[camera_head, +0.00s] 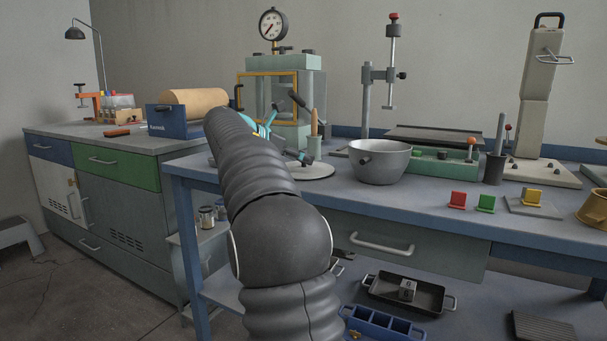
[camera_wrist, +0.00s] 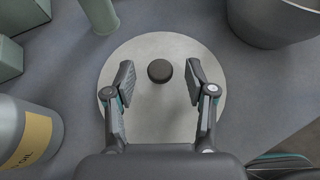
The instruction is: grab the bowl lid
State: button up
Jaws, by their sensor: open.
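The bowl lid (camera_wrist: 160,110) is a flat, light grey disc with a round dark knob (camera_wrist: 160,71) at its middle. It lies on the blue bench top, and part of it also shows in the head view (camera_head: 318,170) to the right of my arm. My gripper (camera_wrist: 159,78) is open above the lid in the wrist view. Its two fingers stand on either side of the knob with gaps to it. The grey bowl (camera_head: 380,162) stands to the right of the lid, and its side shows in the wrist view (camera_wrist: 275,22).
An oil container (camera_wrist: 25,135) stands close at the left in the wrist view, with a green post (camera_wrist: 100,14) beyond the lid. A press with a gauge (camera_head: 272,25) stands behind.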

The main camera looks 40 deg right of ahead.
grip_shut()
jog(key=shift+r, duration=0.1)
